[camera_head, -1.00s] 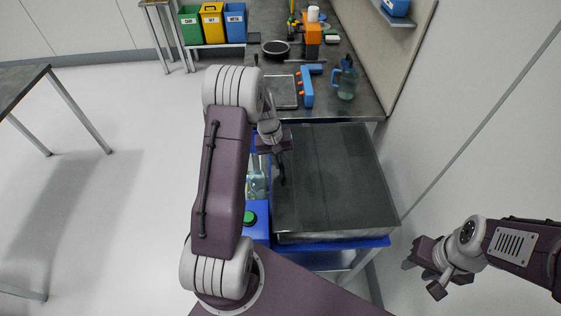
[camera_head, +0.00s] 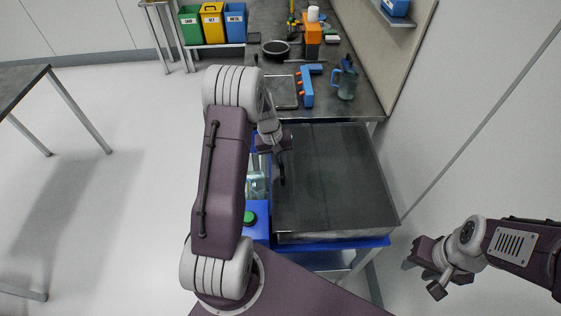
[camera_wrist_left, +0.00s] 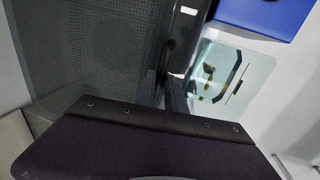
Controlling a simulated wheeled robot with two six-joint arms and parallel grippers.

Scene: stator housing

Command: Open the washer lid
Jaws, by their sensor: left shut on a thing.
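The washer lid (camera_head: 335,185) is a dark, flat, see-through panel on the blue-framed washer (camera_head: 345,243). It lies flat, or nearly so, over the top. A dark handle (camera_head: 283,170) runs along its left edge. My left gripper (camera_head: 282,158) is at this handle and is shut on it.
A green button (camera_head: 249,217) sits on a blue box at the washer's left. Behind the washer, a bench (camera_head: 330,108) holds a blue jug (camera_head: 346,80), a blue and orange holder (camera_head: 307,88) and a tray. A wall stands close on the right.

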